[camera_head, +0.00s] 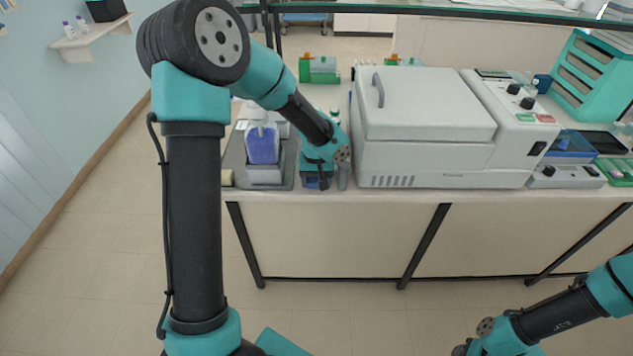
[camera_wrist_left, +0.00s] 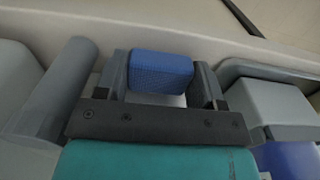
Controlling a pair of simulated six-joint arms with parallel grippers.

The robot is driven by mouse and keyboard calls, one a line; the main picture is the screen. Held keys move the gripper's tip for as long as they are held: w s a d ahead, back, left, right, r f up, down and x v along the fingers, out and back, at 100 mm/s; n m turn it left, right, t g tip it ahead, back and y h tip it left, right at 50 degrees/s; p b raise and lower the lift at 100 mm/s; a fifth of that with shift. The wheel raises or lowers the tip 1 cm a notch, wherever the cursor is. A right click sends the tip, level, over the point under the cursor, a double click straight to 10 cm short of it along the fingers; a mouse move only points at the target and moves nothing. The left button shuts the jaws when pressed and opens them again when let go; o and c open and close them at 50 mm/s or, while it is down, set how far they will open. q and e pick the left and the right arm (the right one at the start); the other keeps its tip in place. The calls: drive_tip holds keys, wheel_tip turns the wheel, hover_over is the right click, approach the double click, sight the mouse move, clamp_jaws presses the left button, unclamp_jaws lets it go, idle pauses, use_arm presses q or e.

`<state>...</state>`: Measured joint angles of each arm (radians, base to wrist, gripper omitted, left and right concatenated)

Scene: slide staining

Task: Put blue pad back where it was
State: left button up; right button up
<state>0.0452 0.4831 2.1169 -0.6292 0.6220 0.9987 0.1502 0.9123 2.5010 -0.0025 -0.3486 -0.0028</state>
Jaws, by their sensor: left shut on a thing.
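The blue pad (camera_wrist_left: 160,72) is a small textured block between the two fingers of my left gripper (camera_wrist_left: 160,84) in the left wrist view. The gripper is shut on it. In the head view my left gripper (camera_head: 320,184) points down at the front edge of the bench, between the tray and the white machine. Only a small bit of the blue pad (camera_head: 313,183) shows there. Whether the pad touches the bench is hard to tell. My right arm enters at the lower right of the head view, its gripper out of frame.
A grey tray (camera_head: 230,157) with a blue-filled bottle (camera_head: 262,145) stands left of the gripper. A large white machine (camera_head: 430,120) stands close on its right. A grey cylinder (camera_wrist_left: 65,82) is beside the gripper in the wrist view. The bench front edge is very near.

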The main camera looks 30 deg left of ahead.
use_arm(q)
drive_tip(key=shift+f, duration=0.4)
drive_tip(key=o, duration=1)
drive_tip(key=shift+f, duration=0.1)
drive_tip(key=shift+c, duration=0.2)
wheel_tip(320, 180, up, 12)
